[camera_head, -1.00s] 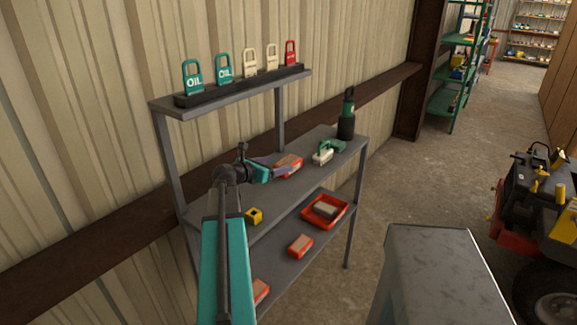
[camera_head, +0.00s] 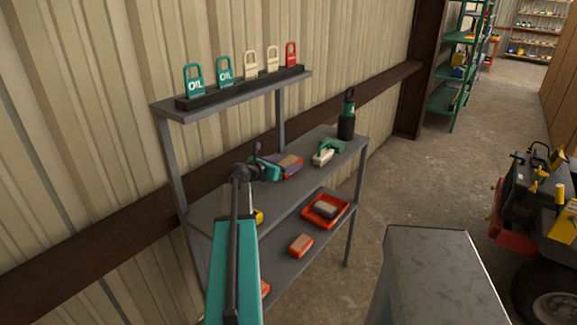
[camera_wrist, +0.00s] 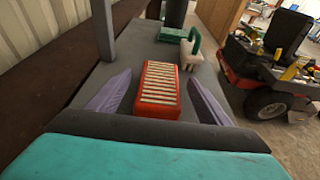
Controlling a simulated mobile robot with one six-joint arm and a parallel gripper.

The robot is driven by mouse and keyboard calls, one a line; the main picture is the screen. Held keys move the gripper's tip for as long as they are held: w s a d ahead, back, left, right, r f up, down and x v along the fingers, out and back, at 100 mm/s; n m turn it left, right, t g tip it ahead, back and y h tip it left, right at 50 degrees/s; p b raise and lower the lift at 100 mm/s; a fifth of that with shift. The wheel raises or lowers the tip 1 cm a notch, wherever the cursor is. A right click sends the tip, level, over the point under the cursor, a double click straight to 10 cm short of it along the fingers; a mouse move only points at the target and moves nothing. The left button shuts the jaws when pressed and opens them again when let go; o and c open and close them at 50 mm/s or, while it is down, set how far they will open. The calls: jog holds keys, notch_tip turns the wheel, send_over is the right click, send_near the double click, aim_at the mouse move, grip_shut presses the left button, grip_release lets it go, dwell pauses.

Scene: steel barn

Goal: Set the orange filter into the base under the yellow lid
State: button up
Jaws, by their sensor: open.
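An orange filter with pale pleats (camera_wrist: 158,92) lies flat on the grey upper deck of the shelf unit; it also shows in the head view (camera_head: 290,161). My gripper (camera_wrist: 160,80) is open, with one purple finger on each side of this filter and visible gaps between. In the head view my gripper (camera_head: 282,166) reaches over the deck from the near left. A small yellow item (camera_head: 259,217) sits near the deck's front edge, partly hidden by my arm. I cannot make out a base beneath it.
A white item with a green top (camera_head: 324,154) and a dark green bottle (camera_head: 347,115) stand beyond the filter. Below, a red tray (camera_head: 345,211) holds a block, near another orange block (camera_head: 300,245). A rack of tags (camera_head: 242,87) sits above.

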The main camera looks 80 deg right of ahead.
aim_at(285, 164)
jog(key=shift+c, duration=0.2)
dwell(0.4)
jog(key=c, duration=1.2)
jog(key=shift+r, duration=0.1)
jog(key=shift+d+r+b, duration=0.1)
jog(key=shift+r+b, duration=0.35)
jog(key=shift+r, duration=1)
jog(key=shift+s+a+r, duration=0.1)
jog(key=shift+a+r, duration=0.05)
jog(key=shift+a, duration=0.15)
jog(key=a, duration=0.4)
jog(key=s+a+b, duration=0.1)
jog(key=a, duration=0.3)
jog(key=a+r+b, duration=0.1)
jog(key=a, duration=0.4)
jog(key=shift+s, duration=0.15)
jog(key=b, duration=0.2)
jog(key=shift+d+b, duration=0.1)
jog(key=shift+b, duration=0.3)
jog(key=b, duration=0.6)
jog(key=shift+a, duration=0.35)
